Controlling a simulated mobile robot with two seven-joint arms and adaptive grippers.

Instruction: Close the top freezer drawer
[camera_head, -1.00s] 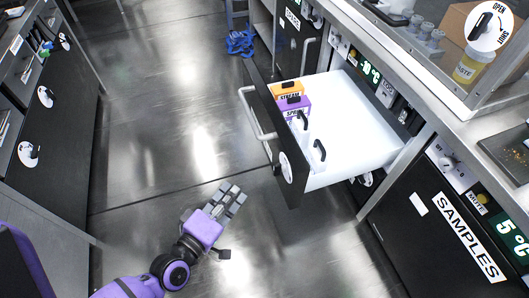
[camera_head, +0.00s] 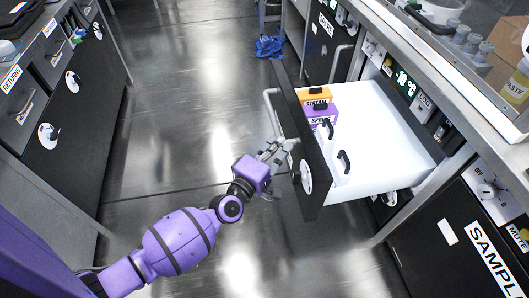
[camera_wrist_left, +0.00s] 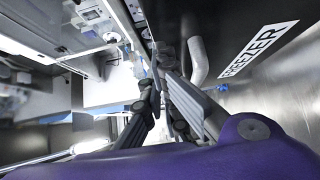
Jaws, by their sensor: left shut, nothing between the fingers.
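The top freezer drawer (camera_head: 390,146) is pulled out, with a white inside and a dark front panel (camera_head: 304,150). A metal bar handle (camera_head: 270,110) runs along the outside of that front. In the left wrist view the handle (camera_wrist_left: 198,60) and the FREEZER label (camera_wrist_left: 258,50) on the front show. My left gripper (camera_head: 282,148) is shut and empty at the drawer front, close to the near end of the handle. It also shows in the left wrist view (camera_wrist_left: 165,85). I cannot tell whether it touches the front. My right gripper is not in view.
An orange box (camera_head: 316,97) and a purple box (camera_head: 322,115) stand in the drawer. The SAMPLES cabinet (camera_head: 455,240) is at the lower right. A blue object (camera_head: 269,46) lies on the floor beyond. The aisle floor (camera_head: 170,130) is clear.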

